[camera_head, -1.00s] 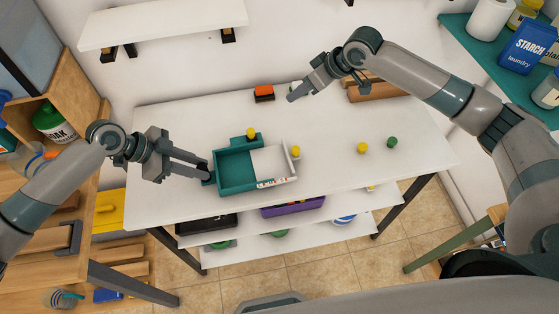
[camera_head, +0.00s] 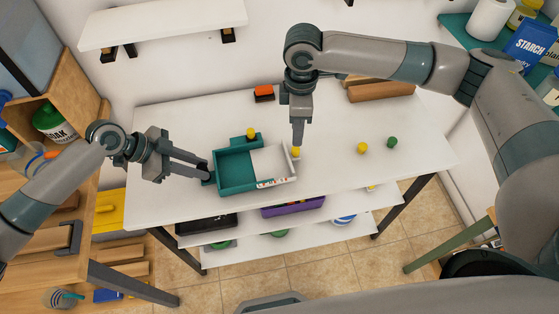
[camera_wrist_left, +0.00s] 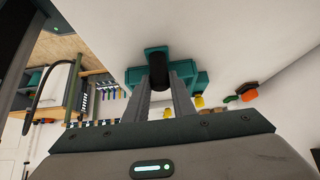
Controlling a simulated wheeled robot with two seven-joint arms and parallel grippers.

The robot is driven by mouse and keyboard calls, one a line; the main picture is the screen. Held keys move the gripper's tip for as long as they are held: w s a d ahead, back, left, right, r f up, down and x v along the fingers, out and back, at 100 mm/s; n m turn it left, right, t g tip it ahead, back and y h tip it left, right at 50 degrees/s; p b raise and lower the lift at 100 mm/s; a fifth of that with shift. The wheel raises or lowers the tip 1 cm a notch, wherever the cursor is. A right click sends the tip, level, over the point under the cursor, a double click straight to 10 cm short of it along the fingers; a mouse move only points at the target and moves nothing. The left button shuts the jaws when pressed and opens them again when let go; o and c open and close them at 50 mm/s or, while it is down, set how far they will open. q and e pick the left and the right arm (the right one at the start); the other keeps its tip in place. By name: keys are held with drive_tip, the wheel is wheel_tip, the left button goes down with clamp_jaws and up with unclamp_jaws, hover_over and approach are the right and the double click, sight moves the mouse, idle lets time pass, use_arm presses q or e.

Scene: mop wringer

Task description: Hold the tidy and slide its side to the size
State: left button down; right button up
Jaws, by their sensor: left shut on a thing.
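The tidy is a teal open box (camera_head: 234,184) on the white table, with a white sliding side part (camera_head: 284,182) at its right that carries a coloured scale along its front.
A yellow peg (camera_head: 362,148) and a green peg (camera_head: 392,142) stand to the right on the table. An orange-and-black block (camera_head: 264,93) and a wooden block (camera_head: 381,90) lie at the back. A shelf below holds a purple tray (camera_head: 293,207).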

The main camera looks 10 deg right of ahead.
drive_tip(key=shift+f, duration=0.2)
drive_tip(key=shift+f, duration=3.35)
clamp_jaws()
